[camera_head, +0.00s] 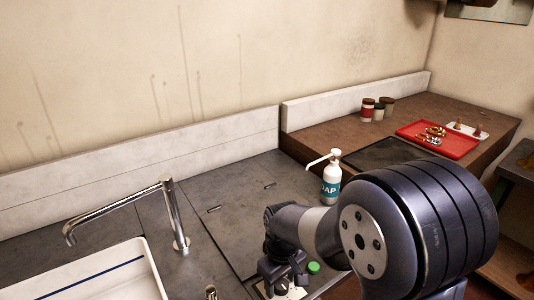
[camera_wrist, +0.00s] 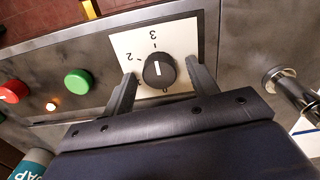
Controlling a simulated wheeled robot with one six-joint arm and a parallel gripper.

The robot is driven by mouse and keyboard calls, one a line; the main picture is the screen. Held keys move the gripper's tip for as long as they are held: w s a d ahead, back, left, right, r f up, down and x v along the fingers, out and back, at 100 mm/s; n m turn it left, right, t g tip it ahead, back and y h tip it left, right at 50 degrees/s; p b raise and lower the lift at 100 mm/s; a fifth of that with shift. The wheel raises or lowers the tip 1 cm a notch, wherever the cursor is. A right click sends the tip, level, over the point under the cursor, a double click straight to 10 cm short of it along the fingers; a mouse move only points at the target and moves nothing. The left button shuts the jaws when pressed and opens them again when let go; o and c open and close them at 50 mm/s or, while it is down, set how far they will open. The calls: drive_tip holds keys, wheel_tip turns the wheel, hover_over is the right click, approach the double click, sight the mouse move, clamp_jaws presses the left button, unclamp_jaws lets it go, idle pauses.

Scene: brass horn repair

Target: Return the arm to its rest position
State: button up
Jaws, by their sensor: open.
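My gripper (camera_head: 284,272) is at the front edge of the counter, low over a control panel, with my arm bent above it. In the wrist view my gripper (camera_wrist: 160,67) is open. Its two dark fingers stand on either side of a black knob (camera_wrist: 159,70) with a white pointer line. The knob sits on a white dial plate (camera_wrist: 185,35) with the numerals 2 and 3 showing. I cannot tell whether the fingers touch the knob; nothing is visibly gripped.
A green button (camera_wrist: 78,82), a red button (camera_wrist: 12,91) and a lit orange lamp (camera_wrist: 51,106) sit left of the dial. A soap bottle (camera_head: 330,186) stands close behind my arm. A faucet (camera_head: 174,215) and sink (camera_head: 95,278) are left. A red tray (camera_head: 455,147) is back right.

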drive_tip(key=n, duration=0.7)
idle(0.4)
drive_tip(key=shift+r, duration=0.1)
